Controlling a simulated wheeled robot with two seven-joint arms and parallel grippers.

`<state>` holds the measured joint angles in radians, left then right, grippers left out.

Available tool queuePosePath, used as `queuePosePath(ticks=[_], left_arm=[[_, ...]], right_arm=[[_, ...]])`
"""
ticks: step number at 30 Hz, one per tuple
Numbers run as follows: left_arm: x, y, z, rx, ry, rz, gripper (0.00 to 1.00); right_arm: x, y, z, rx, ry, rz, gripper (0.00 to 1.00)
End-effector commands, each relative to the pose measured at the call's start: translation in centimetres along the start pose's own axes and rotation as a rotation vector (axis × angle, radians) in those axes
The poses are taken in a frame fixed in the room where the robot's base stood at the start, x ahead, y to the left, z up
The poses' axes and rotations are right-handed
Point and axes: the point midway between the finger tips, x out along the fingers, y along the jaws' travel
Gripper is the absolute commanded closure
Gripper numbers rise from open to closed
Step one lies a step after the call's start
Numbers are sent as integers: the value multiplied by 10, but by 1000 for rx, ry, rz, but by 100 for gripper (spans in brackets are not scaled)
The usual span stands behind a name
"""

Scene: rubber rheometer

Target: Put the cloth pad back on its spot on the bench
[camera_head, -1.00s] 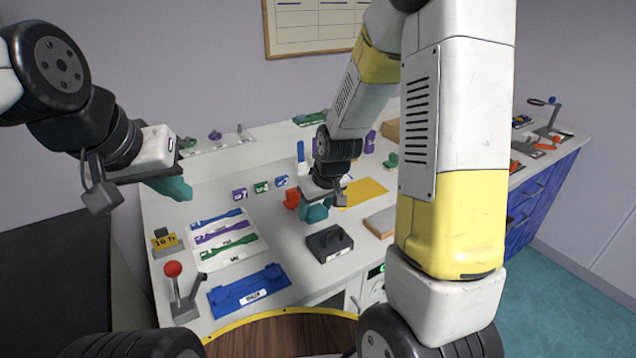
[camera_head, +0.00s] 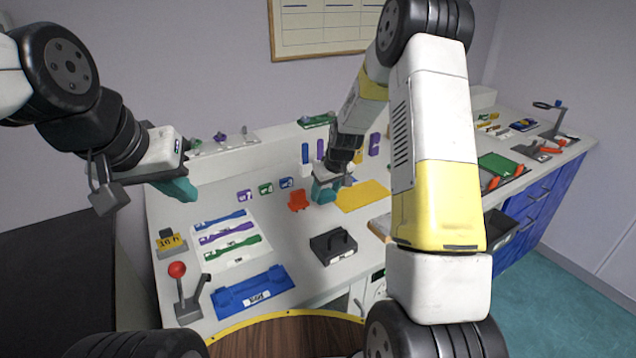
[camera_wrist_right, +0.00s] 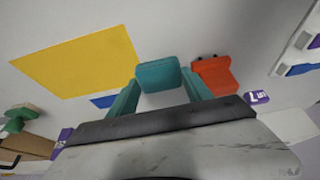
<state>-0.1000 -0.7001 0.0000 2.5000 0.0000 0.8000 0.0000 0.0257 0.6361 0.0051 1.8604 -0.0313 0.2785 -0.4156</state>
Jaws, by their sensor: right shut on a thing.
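My right gripper (camera_head: 326,196) is low over the bench, between an orange holder (camera_head: 299,200) and a yellow sheet (camera_head: 362,196). In the right wrist view its two teal fingers (camera_wrist_right: 158,80) close on the sides of a teal block (camera_wrist_right: 157,73), which I take to be the cloth pad. Its colour nearly matches the fingers. I cannot tell whether it touches the bench. The yellow sheet (camera_wrist_right: 80,58) lies left of it there, the orange holder (camera_wrist_right: 213,74) close on its right. My left gripper (camera_head: 177,190) hangs above the bench's left end; its finger gap is not clear.
A dark grey handled block (camera_head: 333,246) and a blue tray (camera_head: 252,292) stand nearer the front. A mat with coloured strips (camera_head: 228,238) lies at left. A red-knobbed lever (camera_head: 178,270) stands at the front left corner. Small purple and green tags stand behind the mat.

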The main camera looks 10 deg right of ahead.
Motion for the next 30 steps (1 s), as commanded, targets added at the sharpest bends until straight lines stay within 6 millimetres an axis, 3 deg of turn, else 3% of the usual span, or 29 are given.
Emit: queuePosePath(ticks=[17, 18, 19, 30], left_arm=[[0, 0, 0, 0, 0, 0, 100], [0, 0, 0, 0, 0, 0, 100], [0, 0, 0, 0, 0, 0, 100], [0, 0, 0, 0, 0, 0, 100]], right_arm=[[12, 0, 6, 1, 0, 0, 80], [13, 0, 6, 1, 1, 1, 38], [12, 0, 5, 1, 1, 1, 33], [9, 0, 4, 1, 2, 1, 33]])
